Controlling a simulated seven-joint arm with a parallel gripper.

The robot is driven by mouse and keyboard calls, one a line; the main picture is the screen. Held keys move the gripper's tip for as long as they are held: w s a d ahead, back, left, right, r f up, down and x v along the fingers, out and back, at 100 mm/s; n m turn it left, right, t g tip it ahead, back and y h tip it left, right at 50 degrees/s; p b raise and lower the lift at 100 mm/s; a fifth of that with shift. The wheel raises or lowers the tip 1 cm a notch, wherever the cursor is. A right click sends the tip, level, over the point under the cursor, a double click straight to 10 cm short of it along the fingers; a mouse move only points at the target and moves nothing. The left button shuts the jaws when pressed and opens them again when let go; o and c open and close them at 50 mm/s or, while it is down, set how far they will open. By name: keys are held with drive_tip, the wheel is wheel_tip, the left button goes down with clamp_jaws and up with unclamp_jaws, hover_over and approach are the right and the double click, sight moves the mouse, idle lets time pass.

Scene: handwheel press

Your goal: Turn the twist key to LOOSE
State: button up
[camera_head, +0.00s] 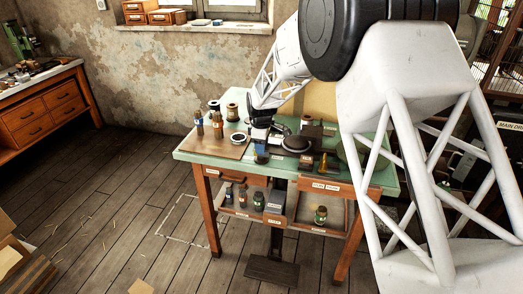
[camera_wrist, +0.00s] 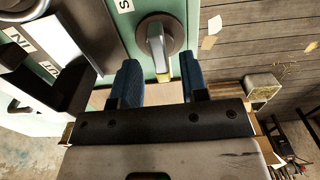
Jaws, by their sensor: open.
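The twist key (camera_wrist: 156,42) shows at the top middle of the wrist view. It is a grey lever on a round dark dial, mounted on a pale green surface. Its lever points down in the picture, toward my gripper, with a brass-coloured end. My gripper (camera_wrist: 160,64) is open, with its two blue fingers on either side of the lever's lower end in the picture. I cannot tell whether they touch it. In the head view my gripper (camera_head: 261,152) is at the front of the green table, and I cannot make out the key there. A white label (camera_wrist: 124,5) beside the dial is cut off, showing an S.
The green-topped table (camera_head: 207,164) holds a brown board (camera_head: 222,147), spools (camera_head: 232,112), and a dark handwheel (camera_head: 296,144) close right of my gripper. Drawers and a shelf with jars are below. Dark press parts (camera_wrist: 75,85) lie left in the wrist view.

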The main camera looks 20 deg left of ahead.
drive_tip(key=shift+r, duration=2.65)
drive_tip(key=shift+d+r, duration=0.2)
drive_tip(key=s+d+r+m, duration=0.3)
drive_tip(key=s+d+r, duration=0.35)
drive_tip(key=d, duration=0.25)
drive_tip(key=s+d+r+m+t, duration=0.1)
drive_tip(key=s+d+r+m, duration=0.2)
drive_tip(key=s+d+r, duration=0.35)
drive_tip(key=s+d+r+m, duration=0.35)
drive_tip(key=s+d, duration=0.35)
drive_tip(key=d, duration=0.4)
drive_tip(key=s+d+f+m, duration=0.1)
drive_tip(key=s+d+m, duration=0.3)
drive_tip(key=s, duration=1)
drive_tip(key=s+d+m+t, duration=0.1)
drive_tip(key=s+d+m, duration=0.4)
drive_tip(key=s+d, duration=0.5)
drive_tip(key=s, duration=0.4)
drive_tip(key=shift+s+f+t, duration=0.15)
drive_tip(key=shift+f+t, duration=0.15)
drive_tip(key=shift+f, duration=0.05)
